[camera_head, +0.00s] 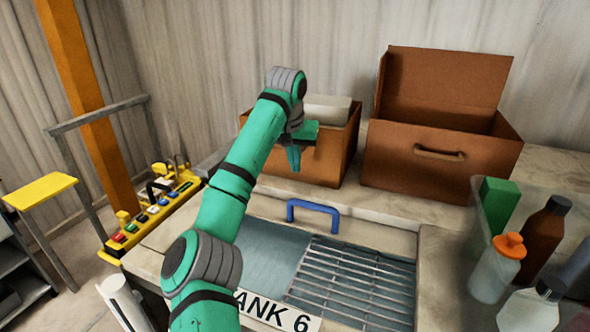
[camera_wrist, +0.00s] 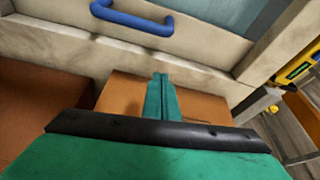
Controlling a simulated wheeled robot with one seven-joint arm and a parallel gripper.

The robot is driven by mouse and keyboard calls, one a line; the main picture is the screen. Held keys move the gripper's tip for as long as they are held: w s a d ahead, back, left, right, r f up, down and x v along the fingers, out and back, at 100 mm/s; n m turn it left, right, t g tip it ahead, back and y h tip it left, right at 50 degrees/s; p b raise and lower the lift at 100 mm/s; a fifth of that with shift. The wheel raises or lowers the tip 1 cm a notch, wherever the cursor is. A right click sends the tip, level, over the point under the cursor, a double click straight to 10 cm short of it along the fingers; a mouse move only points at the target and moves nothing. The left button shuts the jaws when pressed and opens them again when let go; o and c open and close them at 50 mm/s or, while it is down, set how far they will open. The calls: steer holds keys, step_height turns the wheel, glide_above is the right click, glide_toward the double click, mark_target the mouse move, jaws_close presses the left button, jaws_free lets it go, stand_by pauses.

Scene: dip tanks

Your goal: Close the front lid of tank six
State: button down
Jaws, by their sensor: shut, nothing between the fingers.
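Tank six (camera_head: 280,312), with a label partly hidden by my arm, stands open at the front in the head view. Bluish liquid and a metal grid (camera_head: 350,275) show inside. A blue handle (camera_head: 313,212) sits on the pale panel at the back edge of the opening; it also shows at the top of the wrist view (camera_wrist: 135,20). I cannot tell exactly how the lid is hinged or slides. My gripper (camera_head: 294,165) is shut and empty, above and behind the handle, in front of a brown box. Its fingers (camera_wrist: 161,80) are together in the wrist view, apart from the handle.
A brown box (camera_head: 330,170) stands behind my gripper, with an open-lidded brown box (camera_head: 430,165) to its right. A clear bin with bottles (camera_head: 497,268) is at right. A yellow control strip (camera_head: 150,215) lies at left.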

step_height(320, 180, down, 8)
steer(key=s, duration=0.1)
steer(key=shift+s+a+f, duration=0.25)
steer(key=shift+s, duration=0.1)
stand_by(0.3)
stand_by(0.4)
